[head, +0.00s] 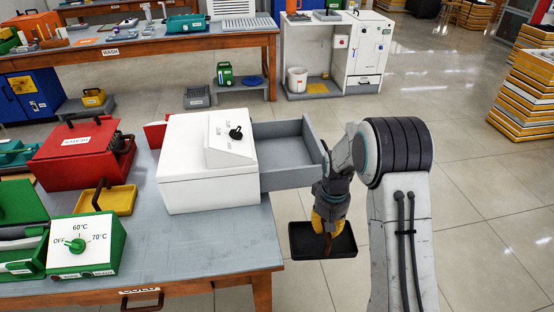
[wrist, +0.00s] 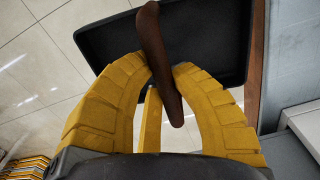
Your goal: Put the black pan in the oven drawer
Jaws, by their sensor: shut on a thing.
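The black pan (head: 306,243) is a shallow rectangular tray with a dark brown handle (wrist: 153,45). My gripper (head: 326,232), with yellow fingers, is shut on that handle. It holds the pan off the right end of the table, over the floor. In the wrist view the pan (wrist: 215,35) lies beyond the yellow fingers (wrist: 160,88). The white oven (head: 205,185) has a black knob on its sloped panel. Its grey drawer (head: 290,178) is pulled out to the right, and its visible inside looks empty. The pan is in front of and below the drawer, apart from it.
The grey tabletop (head: 170,245) holds a red heater box (head: 75,160), a yellow tray (head: 110,200) and a green box with a dial (head: 95,245). A wooden table leg (head: 262,292) stands left of the pan.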

